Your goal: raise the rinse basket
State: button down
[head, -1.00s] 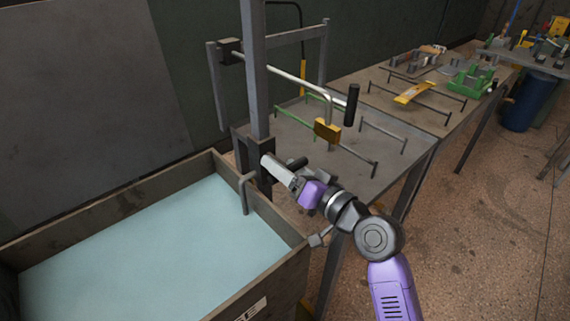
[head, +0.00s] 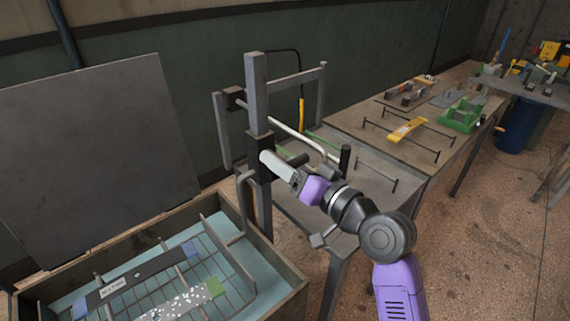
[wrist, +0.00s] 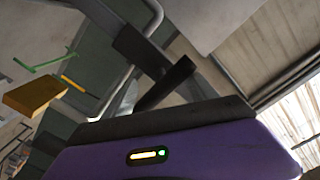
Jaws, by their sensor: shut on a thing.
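The rinse basket (head: 222,248), a wire grid frame, shows above or at the pale blue liquid in the tank at lower left. It carries a dark labelled bar (head: 135,279) and a speckled strip (head: 180,303). A bent grey rod (head: 243,200) runs from the dark sliding block (head: 259,148) on the upright post toward the basket. My gripper (head: 294,175) is at this block, shut on its black handle (head: 297,160). The wrist view shows the black handle (wrist: 168,84) close in front of the purple hand; the finger contact itself is hidden.
The tank (head: 290,290) has wooden walls, with a grey panel (head: 100,160) standing behind. A yellow block (wrist: 32,95) shows in the wrist view. Work tables (head: 370,140) extend right; floor is open at right.

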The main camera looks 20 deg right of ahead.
jog(key=shift+d+r, duration=0.15)
jog(key=shift+r, duration=0.4)
jog(key=shift+c, duration=1.8)
grip_release()
jog(key=shift+f, duration=0.1)
jog(key=shift+s+d, duration=0.15)
jog(key=shift+s, duration=0.2)
jog(key=shift+b+v, duration=1)
jog(key=shift+v, duration=2.5)
jog(key=shift+f, duration=0.15)
